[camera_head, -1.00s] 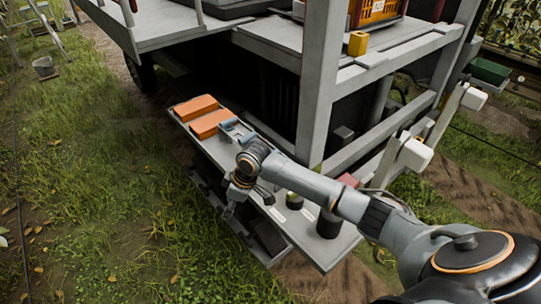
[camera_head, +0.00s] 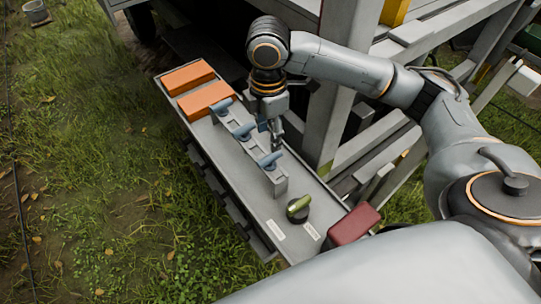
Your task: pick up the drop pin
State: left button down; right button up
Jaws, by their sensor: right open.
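I cannot tell which piece, if any, is the drop pin. My right gripper (camera_head: 277,132) points down just behind the near handle, close to it. Its jaws are open and seem empty; whether they touch the handle cannot be told. My left gripper is out of view.
Two orange blocks (camera_head: 188,77) lie at the shelf's far end. A grey frame post (camera_head: 341,90) stands close behind the shelf. Grass lies open to the left.

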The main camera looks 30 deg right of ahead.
send_over(270, 157)
notch_tip(270, 157, down, 4)
jog(key=shift+a+f, duration=0.1)
jog(key=shift+a, duration=0.05)
jog(key=shift+w+f, duration=0.1)
jog(key=shift+f, duration=0.25)
notch_tip(270, 157, down, 3)
jog(key=shift+r+p, duration=0.2)
jog(key=shift+p, duration=0.35)
notch_tip(270, 157, down, 2)
jog(key=shift+f, duration=0.1)
jog(key=shift+d+f, duration=0.2)
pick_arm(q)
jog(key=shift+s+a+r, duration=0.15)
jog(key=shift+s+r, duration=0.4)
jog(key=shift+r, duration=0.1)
pick_arm(e)
grip_shut()
